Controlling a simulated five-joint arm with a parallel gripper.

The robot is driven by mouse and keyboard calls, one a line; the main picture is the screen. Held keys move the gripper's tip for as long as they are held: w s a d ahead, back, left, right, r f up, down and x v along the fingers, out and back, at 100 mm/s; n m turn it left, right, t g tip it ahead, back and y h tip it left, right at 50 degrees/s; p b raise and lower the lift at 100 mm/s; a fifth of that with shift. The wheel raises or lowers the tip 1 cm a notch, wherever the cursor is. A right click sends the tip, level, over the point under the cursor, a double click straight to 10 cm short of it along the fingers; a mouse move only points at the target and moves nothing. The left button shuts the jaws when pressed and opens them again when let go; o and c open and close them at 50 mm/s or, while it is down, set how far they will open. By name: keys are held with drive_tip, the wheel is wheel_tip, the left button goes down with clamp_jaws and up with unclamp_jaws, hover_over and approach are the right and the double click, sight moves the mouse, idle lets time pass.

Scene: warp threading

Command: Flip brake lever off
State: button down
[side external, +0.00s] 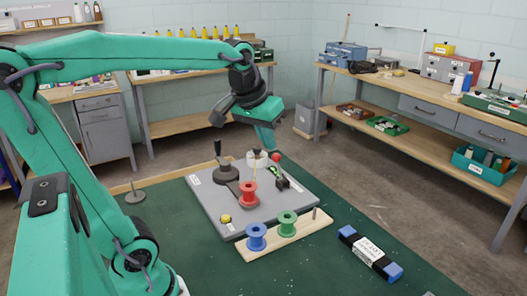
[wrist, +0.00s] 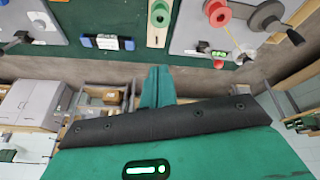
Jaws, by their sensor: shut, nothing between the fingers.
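The brake lever appears to be the small dark lever with a red ball knob (side external: 275,157) at the back right of the grey board (side external: 208,206); in the wrist view the knob (wrist: 218,64) shows at the board's edge beside a green light. My gripper (side external: 268,149) points down over the back of the board, close to the knob in the side view. In the wrist view my gripper (wrist: 157,72) is shut and empty, with the knob to its right and a gap between them. The lever's shaft is hard to make out.
The board also carries a crank with a black handle (side external: 218,150), a red spool (side external: 249,194), a white cylinder (side external: 254,159) and a yellow knob (side external: 225,219). Blue (side external: 257,237) and green (side external: 287,224) spools stand on a wooden strip in front. A black-and-blue block (side external: 370,252) lies right.

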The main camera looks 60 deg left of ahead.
drive_tip(key=w+a+r+n+g, duration=0.1)
drive_tip(key=w+a+n, duration=0.2)
drive_tip(key=w+a, duration=0.4)
drive_tip(key=n+g, duration=0.2)
drive_tip(key=n, duration=0.4)
hover_over(279, 171)
drive_tip(key=a, duration=0.1)
wheel_tip(279, 171, down, 6)
drive_tip(key=f, duration=0.1)
drive_tip(key=a+f+n+g, duration=0.1)
drive_tip(key=a+f+n, duration=0.2)
drive_tip(key=a+f, duration=0.2)
drive_tip(key=w+a, duration=0.1)
drive_tip(key=a, duration=0.2)
drive_tip(key=shift+a+f, duration=0.15)
drive_tip(key=shift+f, duration=0.15)
drive_tip(key=shift+f, duration=0.1)
drive_tip(key=d+f, duration=0.3)
drive_tip(key=f, duration=0.5)
drive_tip(key=shift+d+f, duration=0.25)
drive_tip(key=shift+d, duration=0.1)
drive_tip(key=shift+s, duration=0.1)
